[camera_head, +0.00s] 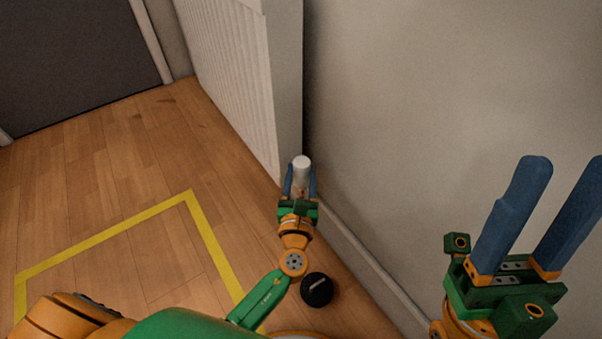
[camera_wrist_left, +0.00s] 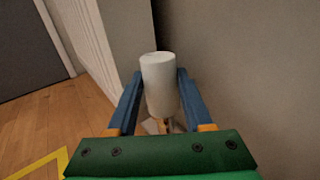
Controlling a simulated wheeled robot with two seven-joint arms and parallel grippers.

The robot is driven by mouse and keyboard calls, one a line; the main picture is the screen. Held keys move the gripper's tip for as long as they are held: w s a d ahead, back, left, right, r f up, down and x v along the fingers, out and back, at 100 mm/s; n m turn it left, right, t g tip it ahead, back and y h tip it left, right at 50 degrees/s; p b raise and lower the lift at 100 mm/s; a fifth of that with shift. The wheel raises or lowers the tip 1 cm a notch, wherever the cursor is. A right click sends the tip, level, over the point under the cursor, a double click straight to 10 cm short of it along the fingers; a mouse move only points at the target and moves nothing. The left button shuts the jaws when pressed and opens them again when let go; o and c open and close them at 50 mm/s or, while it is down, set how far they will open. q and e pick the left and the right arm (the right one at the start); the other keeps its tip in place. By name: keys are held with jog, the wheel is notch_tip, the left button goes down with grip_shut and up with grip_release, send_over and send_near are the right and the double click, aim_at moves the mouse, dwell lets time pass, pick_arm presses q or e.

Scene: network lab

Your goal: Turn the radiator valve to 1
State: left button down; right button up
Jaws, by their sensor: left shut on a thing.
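The radiator valve (camera_head: 301,169) is a white cylindrical knob beside the lower end of the white radiator (camera_head: 232,70). My left gripper (camera_head: 300,184) has its blue fingers on both sides of the knob and is shut on it. In the left wrist view the knob (camera_wrist_left: 160,82) stands between the two fingers (camera_wrist_left: 158,100). No number or mark on the knob can be read. My right gripper (camera_head: 553,215) is at the lower right in front of the wall, open, with nothing between its fingers.
A plain wall (camera_head: 450,100) with a skirting board (camera_head: 365,262) runs along the right. A dark round object (camera_head: 317,289) lies near my left arm. A yellow line (camera_head: 110,232) marks the wooden floor, which is clear at the left. A dark panel (camera_head: 70,55) stands at the back left.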

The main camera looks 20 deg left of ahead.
pick_arm(q)
jog(key=c, duration=0.6)
grip_release()
